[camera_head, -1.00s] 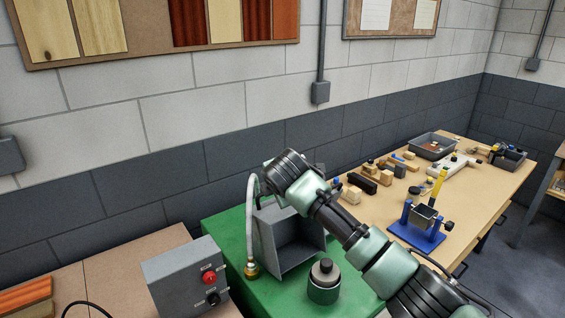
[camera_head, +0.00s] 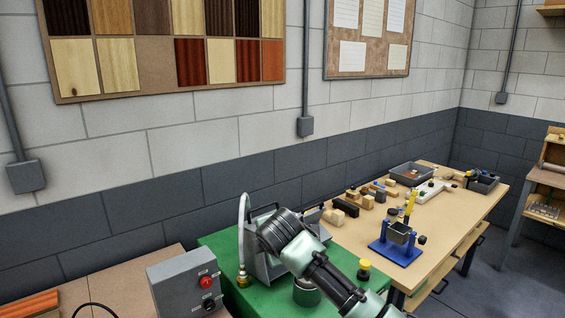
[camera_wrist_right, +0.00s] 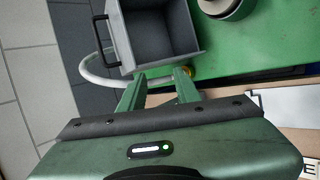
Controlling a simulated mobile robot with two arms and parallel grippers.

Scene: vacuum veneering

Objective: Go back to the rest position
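My right arm enters the head view from the bottom right. Its wrist end (camera_head: 285,235) covers part of a grey open box on the green bench top (camera_head: 225,250); its fingers cannot be made out there. In the right wrist view my right gripper (camera_wrist_right: 160,82) has its two green fingers apart with nothing held between them. Beyond the fingertips are the grey box (camera_wrist_right: 155,35) with a black handle and a pale hose (camera_wrist_right: 95,75). My left gripper is not in view.
A grey control box (camera_head: 180,280) with a red button stands left of the green top. A round canister (camera_head: 306,292) is partly behind my arm. On the wooden bench (camera_head: 445,225) at right are a blue clamp stand (camera_head: 397,250), wooden blocks and a grey tray (camera_head: 411,174).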

